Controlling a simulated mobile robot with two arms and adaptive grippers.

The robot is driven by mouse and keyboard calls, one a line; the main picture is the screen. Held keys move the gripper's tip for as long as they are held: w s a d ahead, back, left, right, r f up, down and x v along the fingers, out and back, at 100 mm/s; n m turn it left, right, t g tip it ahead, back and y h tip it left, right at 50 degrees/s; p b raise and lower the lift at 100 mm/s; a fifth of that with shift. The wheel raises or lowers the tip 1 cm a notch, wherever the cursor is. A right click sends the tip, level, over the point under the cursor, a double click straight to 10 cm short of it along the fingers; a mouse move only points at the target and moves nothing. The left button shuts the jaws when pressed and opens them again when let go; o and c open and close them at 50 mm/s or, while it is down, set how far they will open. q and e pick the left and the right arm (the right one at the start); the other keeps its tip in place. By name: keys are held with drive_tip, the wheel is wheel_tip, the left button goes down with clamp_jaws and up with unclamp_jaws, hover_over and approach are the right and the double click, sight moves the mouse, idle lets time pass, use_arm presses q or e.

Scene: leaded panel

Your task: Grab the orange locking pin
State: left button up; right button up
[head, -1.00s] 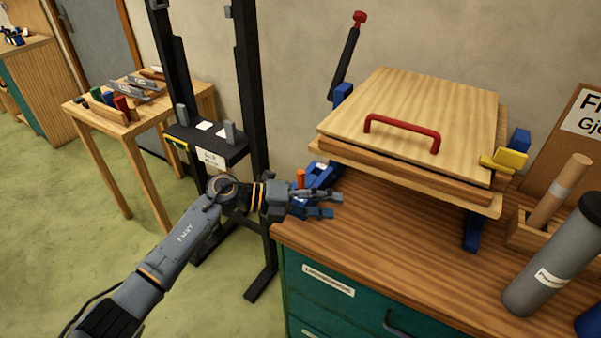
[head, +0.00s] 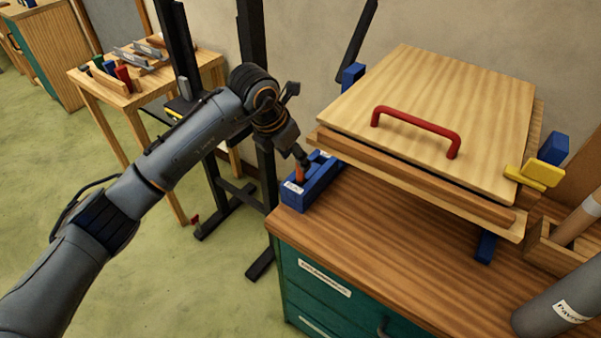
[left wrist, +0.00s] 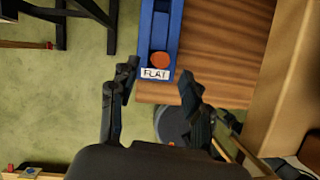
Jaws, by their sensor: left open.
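The orange locking pin (head: 300,173) stands upright in a blue holder (head: 318,188) at the left end of the wooden bench. In the left wrist view the pin's round top (left wrist: 160,60) shows beside a white label reading "FLAT", on the blue holder (left wrist: 160,22). My left gripper (head: 302,160) points down over the holder, close to the pin in the head view. In the left wrist view its two fingers (left wrist: 155,82) are spread, with the pin ahead of the gap between them. It holds nothing. My right gripper is not in view.
A wooden press with a red handle (head: 415,130) and a yellow clamp (head: 533,177) fills the bench right of the holder. A black stand (head: 255,125) is behind my left arm.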

sight(297, 168)
use_arm(q)
drive_tip(key=shift+w+d+f, duration=0.15)
drive_tip(key=shift+f, duration=0.4)
drive_tip(key=p+x, duration=0.2)
drive_tip(key=x, duration=0.2)
drive_tip(key=shift+f, duration=0.55)
clamp_jaws()
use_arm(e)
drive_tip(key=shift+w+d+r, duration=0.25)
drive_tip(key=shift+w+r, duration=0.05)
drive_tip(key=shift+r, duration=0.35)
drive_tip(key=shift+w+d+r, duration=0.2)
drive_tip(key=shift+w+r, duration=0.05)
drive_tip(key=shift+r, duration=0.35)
